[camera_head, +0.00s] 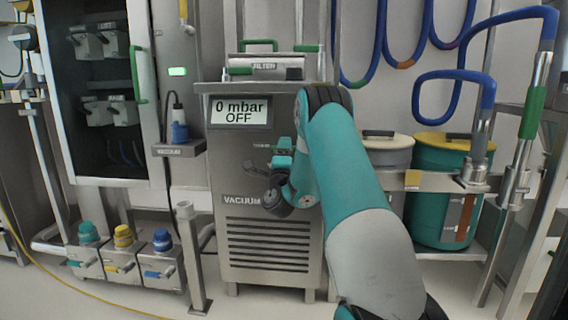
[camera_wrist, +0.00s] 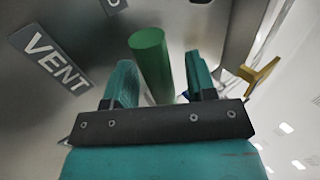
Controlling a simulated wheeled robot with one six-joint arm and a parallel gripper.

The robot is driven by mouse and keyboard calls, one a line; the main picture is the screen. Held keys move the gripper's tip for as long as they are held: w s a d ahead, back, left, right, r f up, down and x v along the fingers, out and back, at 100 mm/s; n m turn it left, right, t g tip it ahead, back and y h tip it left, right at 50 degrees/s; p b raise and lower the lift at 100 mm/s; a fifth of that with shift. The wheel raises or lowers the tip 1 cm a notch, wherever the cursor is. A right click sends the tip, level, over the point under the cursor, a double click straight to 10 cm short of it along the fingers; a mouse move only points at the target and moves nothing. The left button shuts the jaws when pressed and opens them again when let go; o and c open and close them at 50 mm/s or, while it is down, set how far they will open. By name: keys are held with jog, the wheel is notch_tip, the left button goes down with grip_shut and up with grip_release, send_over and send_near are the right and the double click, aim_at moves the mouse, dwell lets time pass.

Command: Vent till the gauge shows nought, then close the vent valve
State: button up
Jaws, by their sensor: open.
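The gauge display (camera_head: 239,111) on the grey vacuum unit reads "0 mbar" and "OFF". In the wrist view a green cylindrical handle (camera_wrist: 151,62) stands between the two teal fingers of my gripper (camera_wrist: 159,62), nearer the left finger. The fingers are apart, with gaps on both sides of the handle. A "VENT" label (camera_wrist: 48,60) is on the steel panel left of it. In the head view my gripper (camera_head: 281,153) is at the front of the unit, and the valve cannot be made out there. The valve's body and exact position are hidden.
A "FILTER" housing (camera_head: 265,68) with green handles tops the unit. A yellow lever (camera_wrist: 259,77) is right of my gripper in the wrist view. Lidded drums (camera_head: 440,190) and blue-hosed pipes stand right; several capped boxes (camera_head: 123,254) sit on the floor left.

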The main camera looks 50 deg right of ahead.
jog(key=b+v, duration=1.7)
jog(key=b, duration=0.1)
jog(key=shift+w+a+r, duration=0.1)
